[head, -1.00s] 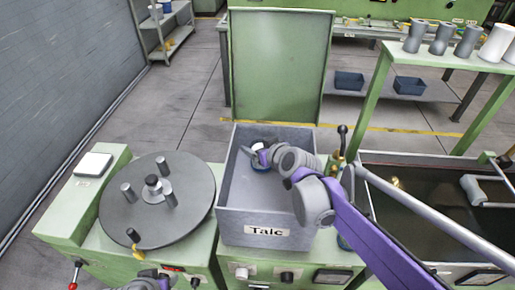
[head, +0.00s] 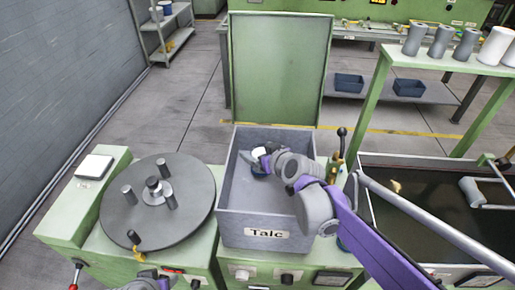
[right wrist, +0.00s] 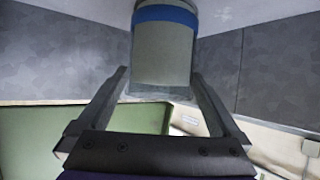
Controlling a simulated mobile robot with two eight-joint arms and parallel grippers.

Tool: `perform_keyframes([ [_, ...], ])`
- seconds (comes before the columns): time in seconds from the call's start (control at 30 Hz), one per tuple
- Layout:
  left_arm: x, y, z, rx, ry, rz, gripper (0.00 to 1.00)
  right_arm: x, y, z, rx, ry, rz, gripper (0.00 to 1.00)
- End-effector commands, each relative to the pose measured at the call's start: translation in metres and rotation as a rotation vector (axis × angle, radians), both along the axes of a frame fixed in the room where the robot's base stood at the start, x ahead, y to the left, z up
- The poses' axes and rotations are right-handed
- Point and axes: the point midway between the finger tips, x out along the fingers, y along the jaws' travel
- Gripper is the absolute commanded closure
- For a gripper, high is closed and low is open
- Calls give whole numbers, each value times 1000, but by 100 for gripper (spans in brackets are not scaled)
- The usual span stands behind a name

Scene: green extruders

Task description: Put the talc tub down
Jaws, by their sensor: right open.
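The talc tub (head: 258,169) is a small pale tub with a blue band, inside the grey bin labelled Talc (head: 231,205). In the right wrist view the tub (right wrist: 163,55) shows its grey side and blue band. My right gripper (right wrist: 160,78) is open, with one finger on each side of the tub's near end. I cannot tell whether the fingers touch it. In the head view my right gripper reaches into the bin from the right and partly hides the tub. My left gripper's fingers are not visible; only part of my left arm shows at the bottom edge.
A round grey turntable (head: 187,222) with upright pegs stands left of the bin. A green panel (head: 275,65) rises behind it. A brass-coloured lever (head: 337,165) and a dark tank (head: 440,225) are on the right. The bin's front floor looks clear.

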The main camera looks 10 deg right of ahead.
Motion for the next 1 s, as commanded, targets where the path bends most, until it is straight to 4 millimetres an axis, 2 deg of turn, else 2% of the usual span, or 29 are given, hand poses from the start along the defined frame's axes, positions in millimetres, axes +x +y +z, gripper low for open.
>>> perform_keyframes([
  [0.03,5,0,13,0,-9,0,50,-7,-3,12,1,-5,-2,0],
  [0.2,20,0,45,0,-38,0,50,-38,-14,35,0,-11,-3,0],
  [0.37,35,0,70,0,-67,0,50,-64,-22,49,-1,-13,-2,0],
  [0.63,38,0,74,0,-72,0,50,-86,-28,53,0,-3,-1,0],
  [1.0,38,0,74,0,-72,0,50,-89,-29,53,-1,-1,0,0],
])
